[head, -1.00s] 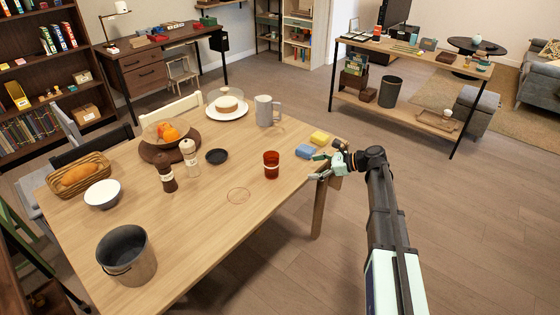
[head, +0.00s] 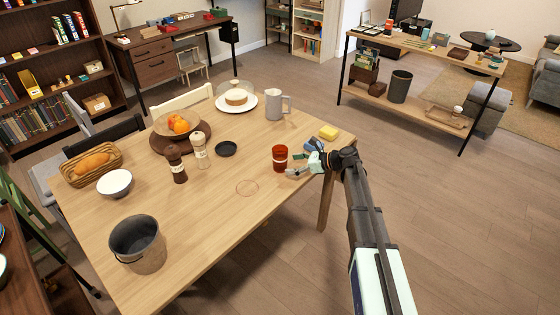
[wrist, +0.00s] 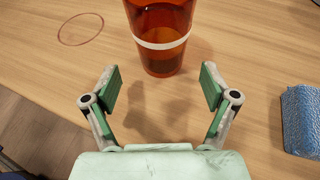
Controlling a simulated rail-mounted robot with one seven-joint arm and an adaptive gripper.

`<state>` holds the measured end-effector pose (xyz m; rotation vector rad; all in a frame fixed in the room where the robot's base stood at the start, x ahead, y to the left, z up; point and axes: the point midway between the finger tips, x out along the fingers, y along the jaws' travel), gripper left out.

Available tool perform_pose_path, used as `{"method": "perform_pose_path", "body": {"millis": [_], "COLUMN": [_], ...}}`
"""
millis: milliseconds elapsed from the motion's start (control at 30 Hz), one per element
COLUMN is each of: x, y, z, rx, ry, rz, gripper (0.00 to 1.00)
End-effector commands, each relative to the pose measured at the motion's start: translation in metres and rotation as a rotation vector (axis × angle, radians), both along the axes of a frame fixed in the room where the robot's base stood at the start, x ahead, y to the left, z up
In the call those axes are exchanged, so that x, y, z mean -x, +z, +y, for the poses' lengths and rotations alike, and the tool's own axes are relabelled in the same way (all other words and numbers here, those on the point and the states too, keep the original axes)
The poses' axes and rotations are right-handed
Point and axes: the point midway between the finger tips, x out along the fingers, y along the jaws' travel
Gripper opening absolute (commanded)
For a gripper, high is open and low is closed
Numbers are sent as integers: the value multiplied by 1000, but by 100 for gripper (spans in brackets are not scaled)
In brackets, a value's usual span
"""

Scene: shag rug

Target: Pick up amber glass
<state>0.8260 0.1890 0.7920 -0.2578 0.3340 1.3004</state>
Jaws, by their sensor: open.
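The amber glass (head: 280,158) stands upright on the wooden table, near its right edge. It is reddish-orange with a pale band. In the wrist view the glass (wrist: 160,57) stands just beyond my fingertips, roughly centred between them, with its top cut off by the frame. My gripper (head: 296,165) is open and empty, low over the table on the right side of the glass. In the wrist view my gripper (wrist: 160,88) shows its two green-padded fingers spread apart, with bare table between them.
A grey pitcher (head: 274,107), a black dish (head: 225,149) and shakers (head: 200,152) stand farther off. The table front of the glass is clear.

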Motion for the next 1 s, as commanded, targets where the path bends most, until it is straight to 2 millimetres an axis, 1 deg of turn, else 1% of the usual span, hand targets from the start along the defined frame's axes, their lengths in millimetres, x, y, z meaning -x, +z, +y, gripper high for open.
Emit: {"method": "perform_pose_path", "body": {"millis": [267, 467, 600, 700, 867, 900, 967, 1000], "x": [-4, -12, -16, -16, -16, -16, -16, -16], "y": [-4, -8, -15, -18, -18, -18, -18, -18], "z": [12, 36, 50, 54, 54, 54, 54, 53], "rx": [0, 1, 1, 1, 1, 1, 1, 1], "ry": [1, 2, 0, 0, 0, 0, 0, 0], "rz": [0, 1, -1, -1, -1, -1, -1, -1], "gripper": [85, 85, 85, 85, 85, 78, 57, 43]}}
